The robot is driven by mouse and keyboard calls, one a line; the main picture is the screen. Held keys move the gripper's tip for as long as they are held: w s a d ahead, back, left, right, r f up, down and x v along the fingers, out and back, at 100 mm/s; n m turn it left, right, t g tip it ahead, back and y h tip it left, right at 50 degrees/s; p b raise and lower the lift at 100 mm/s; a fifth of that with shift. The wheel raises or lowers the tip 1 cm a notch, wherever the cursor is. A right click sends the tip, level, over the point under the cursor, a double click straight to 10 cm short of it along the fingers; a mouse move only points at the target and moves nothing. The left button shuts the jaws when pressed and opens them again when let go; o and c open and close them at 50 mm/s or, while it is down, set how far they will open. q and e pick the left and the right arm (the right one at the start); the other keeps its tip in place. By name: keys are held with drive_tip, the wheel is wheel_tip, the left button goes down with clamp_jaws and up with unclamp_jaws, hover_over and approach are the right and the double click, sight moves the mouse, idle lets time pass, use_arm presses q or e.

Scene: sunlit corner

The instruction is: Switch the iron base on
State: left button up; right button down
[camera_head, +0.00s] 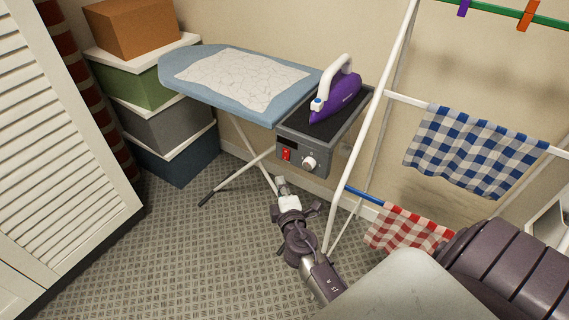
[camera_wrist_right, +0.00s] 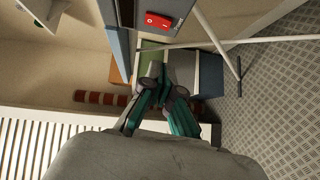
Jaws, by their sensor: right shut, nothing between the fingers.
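The iron base (camera_head: 300,151) is a grey box at the right end of the ironing board. Its front has a red rocker switch (camera_head: 286,155), a white knob (camera_head: 309,163) and a small dark display. A purple and white iron (camera_head: 337,92) rests on its dark top. My right gripper (camera_head: 281,182) is shut and empty, below the front of the base and apart from it. In the right wrist view the red switch (camera_wrist_right: 158,21), marked O and I, shows above the shut fingertips (camera_wrist_right: 153,72). Which way the switch is tipped is hard to tell. My left gripper is not in view.
The blue ironing board (camera_head: 180,72) carries a white cloth (camera_head: 243,78). A white drying rack (camera_head: 367,130) with checked cloths stands close on the right. Stacked boxes (camera_head: 165,130) stand at the back left, by a white louvred door (camera_head: 62,130). The floor at front left is clear.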

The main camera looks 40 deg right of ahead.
sight(282, 157)
drive_tip(key=w+d, duration=0.3)
drive_tip(key=w, duration=0.1)
drive_tip(key=w+d+f, duration=0.1)
drive_tip(key=w+d, duration=0.1)
drive_tip(key=shift+w+d, duration=0.15)
drive_tip(key=shift+d, duration=0.2)
